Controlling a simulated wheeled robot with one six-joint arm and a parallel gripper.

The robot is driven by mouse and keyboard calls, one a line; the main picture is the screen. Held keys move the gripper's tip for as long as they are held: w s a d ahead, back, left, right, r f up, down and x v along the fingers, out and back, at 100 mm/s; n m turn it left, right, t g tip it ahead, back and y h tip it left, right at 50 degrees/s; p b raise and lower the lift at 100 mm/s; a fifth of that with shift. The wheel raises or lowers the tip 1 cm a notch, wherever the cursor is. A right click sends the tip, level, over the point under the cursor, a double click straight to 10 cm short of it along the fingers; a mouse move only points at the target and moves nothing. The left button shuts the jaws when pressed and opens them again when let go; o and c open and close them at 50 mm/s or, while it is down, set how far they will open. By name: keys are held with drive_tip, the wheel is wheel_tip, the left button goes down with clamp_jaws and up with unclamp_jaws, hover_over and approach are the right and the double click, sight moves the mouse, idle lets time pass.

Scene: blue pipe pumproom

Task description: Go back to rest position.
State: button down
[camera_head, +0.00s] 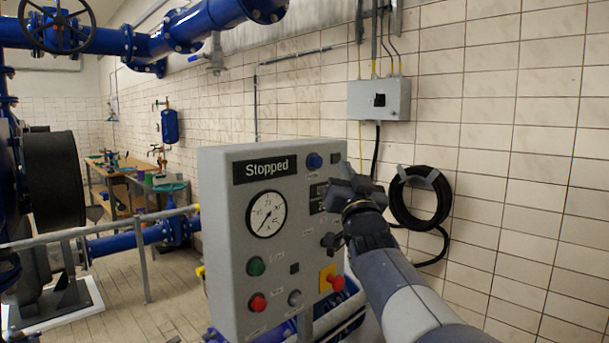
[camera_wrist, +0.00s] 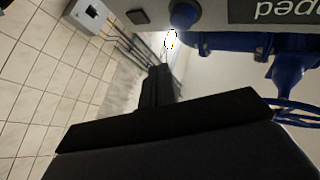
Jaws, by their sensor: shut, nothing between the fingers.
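My gripper (camera_head: 352,188) is in front of the right part of the grey control panel (camera_head: 222,220), close to its face. It hides part of the panel there. I cannot tell whether it touches the panel. In the wrist view my gripper (camera_wrist: 157,88) is dark, with its fingers together and nothing held. The panel's display (camera_head: 265,168) reads "Stopped". A blue knob (camera_head: 314,161) sits to the right of the display, and it also shows in the wrist view (camera_wrist: 183,14), where the panel (camera_wrist: 215,12) appears upside down.
The panel also has a round gauge (camera_head: 266,214), a green button (camera_head: 256,266), a red button (camera_head: 258,303) and a red emergency button (camera_head: 336,284). A grey wall box (camera_head: 379,99) and a coiled black hose (camera_head: 420,198) are on the tiled wall. Blue pipes run at left.

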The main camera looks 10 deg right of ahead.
drive_tip(key=shift+w+a+p, duration=0.4)
drive_tip(key=shift+w+p, duration=0.05)
drive_tip(key=shift+w, duration=0.25)
drive_tip(key=shift+w+a+p, duration=0.45)
drive_tip(key=shift+w+p, duration=0.05)
drive_tip(key=shift+w, duration=0.2)
drive_tip(key=shift+w+a+p, duration=0.4)
drive_tip(key=shift+w+p, duration=0.05)
drive_tip(key=shift+w, duration=0.25)
